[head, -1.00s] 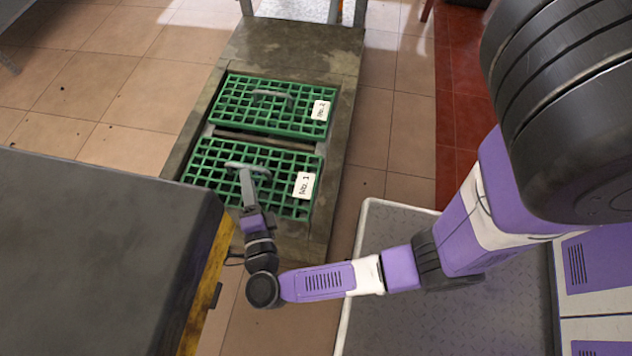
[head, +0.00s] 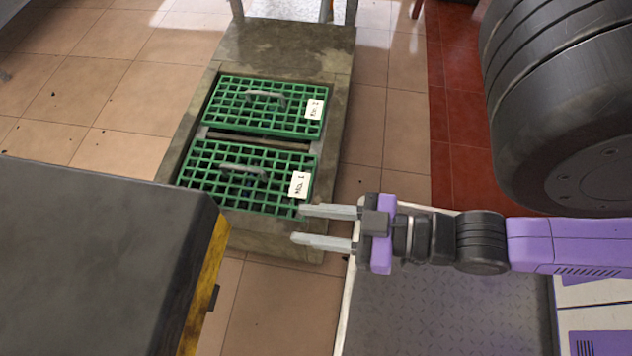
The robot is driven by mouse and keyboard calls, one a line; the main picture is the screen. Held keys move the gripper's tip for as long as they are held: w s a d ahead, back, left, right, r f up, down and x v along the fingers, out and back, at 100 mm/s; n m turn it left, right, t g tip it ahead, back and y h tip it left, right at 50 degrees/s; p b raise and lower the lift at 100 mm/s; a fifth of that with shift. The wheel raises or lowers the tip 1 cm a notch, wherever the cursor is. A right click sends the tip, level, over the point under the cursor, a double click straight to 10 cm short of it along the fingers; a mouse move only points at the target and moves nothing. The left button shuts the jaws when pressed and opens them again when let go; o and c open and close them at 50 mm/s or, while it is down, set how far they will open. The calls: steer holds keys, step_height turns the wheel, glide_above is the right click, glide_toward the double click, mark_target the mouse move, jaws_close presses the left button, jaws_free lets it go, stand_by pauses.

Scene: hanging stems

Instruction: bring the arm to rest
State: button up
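My gripper (head: 312,226) is in the right half of the head view, pointing left. Its two pale fingers are spread apart with nothing between them. The fingertips show over the near right corner of the near green grate (head: 205,178), which has a grey handle (head: 243,170) and a white label. The gripper does not appear to hold the handle. My arm runs off to the right edge of the view.
A second green grate (head: 240,112) with a handle and label lies behind the near one, both in a stone-like frame (head: 290,45). A dark-topped block (head: 90,250) with a yellow side stands at left. Tiled floor (head: 385,130) is clear beyond.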

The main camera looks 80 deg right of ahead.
steer(key=shift+s, duration=0.25)
steer(key=shift+r, duration=0.15)
